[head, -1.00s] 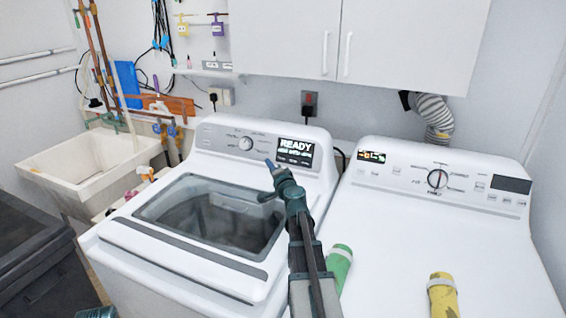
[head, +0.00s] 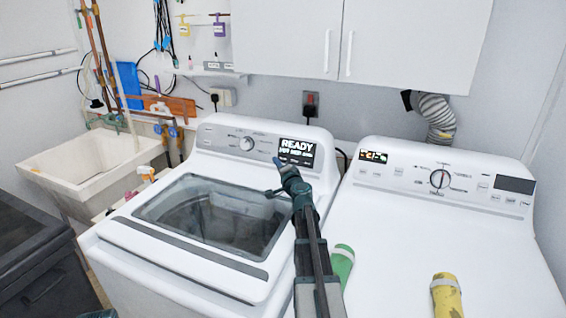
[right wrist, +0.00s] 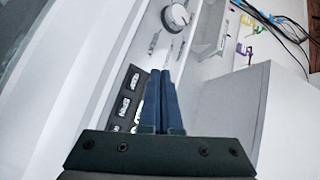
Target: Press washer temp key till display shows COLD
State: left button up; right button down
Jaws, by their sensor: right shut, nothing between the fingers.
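The white washer (head: 110,240) stands at left with its glass lid shut. Its grey control panel has a round knob (head: 247,143) and a black display (head: 297,152) reading READY, with a smaller line below that looks like HOT first, the rest hard to read. My right gripper (head: 277,161) is shut and empty, its blue fingertips at the panel just left of the display. In the right wrist view the closed fingers (right wrist: 163,75) point along the panel beside the display (right wrist: 125,100). I cannot tell whether they touch a key. Only a teal sliver, probably my left gripper, shows at the bottom left edge.
White cabinets (head: 300,40) hang above the machines. A sink (head: 75,172) is at left.

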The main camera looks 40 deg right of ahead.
aim_at(282, 161)
jog(key=shift+w+d+f+b, duration=0.2)
jog(key=shift+w+d+f, duration=0.15)
jog(key=shift+d, duration=0.3)
jog(key=shift+w+d+f+b, duration=0.25)
jog(key=shift+w+d, duration=0.1)
jog(key=shift+d, duration=0.35)
jog(key=shift+w+d+f+b, duration=0.25)
jog(key=shift+w+d, duration=0.1)
jog(key=shift+d, duration=0.3)
jog(key=shift+d, duration=0.1)
dwell(0.4)
jog(key=shift+w+d+f, duration=0.1)
jog(key=shift+w+d, duration=0.1)
jog(key=shift+w+d+f, duration=0.1)
jog(key=shift+d, duration=0.2)
dwell(0.7)
dwell(0.4)
jog(key=shift+s+a+r, duration=0.25)
jog(key=shift+s+a, duration=0.1)
jog(key=shift+a, duration=0.25)
jog(key=a, duration=0.1)
jog(key=s+a+r+p, duration=0.1)
jog(key=s+a, duration=0.1)
jog(key=a, duration=0.1)
jog(key=shift+a+r+p, duration=0.1)
jog(key=shift+r+p, duration=0.25)
jog(key=shift+p, duration=0.05)
